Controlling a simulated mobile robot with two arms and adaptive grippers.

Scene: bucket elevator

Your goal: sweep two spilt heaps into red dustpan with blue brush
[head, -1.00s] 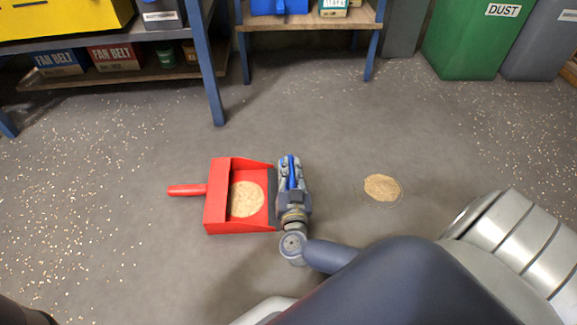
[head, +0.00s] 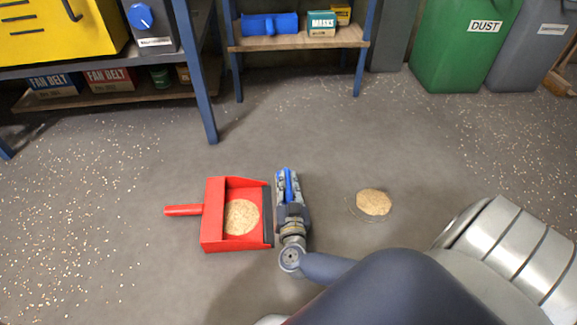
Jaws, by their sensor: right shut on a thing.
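The red dustpan (head: 213,215) lies on the floor left of centre. Its handle points left and its dark-lipped open side faces right. One pale tan heap (head: 241,217) is inside the dustpan. A second tan heap (head: 374,202) lies on the bare floor to the right, with a faint ring around it. My right gripper (head: 289,190) is just right of the dustpan's lip, seen from above, shut on the blue brush (head: 289,183). Only a blue strip of the brush shows between the fingers; its bristles are hidden. My left gripper is out of view.
Pale specks are scattered over the floor at left and right. A blue-legged shelf (head: 300,41) and a bench with fan belt boxes (head: 110,79) stand at the back. A green dust bin (head: 463,50) is at back right.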

